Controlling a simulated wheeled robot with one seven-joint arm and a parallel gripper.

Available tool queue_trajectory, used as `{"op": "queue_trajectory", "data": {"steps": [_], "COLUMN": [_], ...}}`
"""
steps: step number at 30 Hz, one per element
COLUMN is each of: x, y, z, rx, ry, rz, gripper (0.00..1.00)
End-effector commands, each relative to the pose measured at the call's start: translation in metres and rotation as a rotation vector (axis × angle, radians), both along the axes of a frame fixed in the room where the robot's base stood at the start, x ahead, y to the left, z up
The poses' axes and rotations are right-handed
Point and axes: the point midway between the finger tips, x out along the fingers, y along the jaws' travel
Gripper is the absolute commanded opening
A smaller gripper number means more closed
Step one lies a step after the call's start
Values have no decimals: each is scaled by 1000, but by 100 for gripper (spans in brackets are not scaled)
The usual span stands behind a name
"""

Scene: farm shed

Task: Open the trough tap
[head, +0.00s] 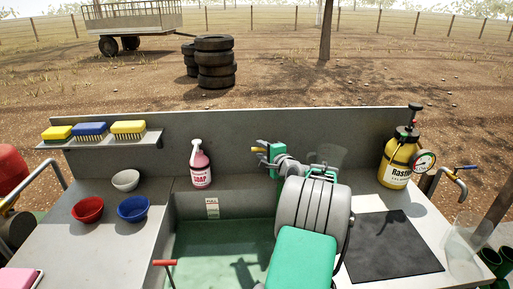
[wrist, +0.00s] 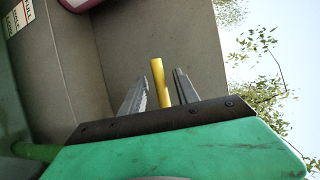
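A yellow lever (head: 258,150), seemingly the trough tap's handle, shows at the trough's back wall in the head view. The rest of that tap is mostly hidden behind my arm. In the wrist view the yellow lever (wrist: 158,82) stands upright between my fingers. My gripper (wrist: 162,76) is open around it, with a visible gap on both sides. I cannot tell how deep the lever sits between the fingers. The green trough (head: 205,270) lies below, partly covered by my arm. I see no running water.
A pink-labelled soap bottle (head: 200,165) stands left of the tap. Bowls and a shelf (head: 100,140) of brushes are further left. A yellow sprayer (head: 398,160) and another tap with a blue lever (head: 455,175) are at right. A red handle (head: 165,263) is at the trough's front left.

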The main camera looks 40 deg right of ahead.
Motion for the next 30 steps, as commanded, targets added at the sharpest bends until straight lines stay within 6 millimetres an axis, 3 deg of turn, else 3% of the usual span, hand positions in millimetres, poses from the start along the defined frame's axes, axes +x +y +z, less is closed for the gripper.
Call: {"op": "queue_trajectory", "data": {"steps": [6,16,30], "x": [35,41,41], "y": [-10,-12,-12], "z": [-6,-8,-7], "rx": [-1,-3,-3], "ry": [2,3,3], "rz": [1,1,1], "gripper": [37,36,0]}}
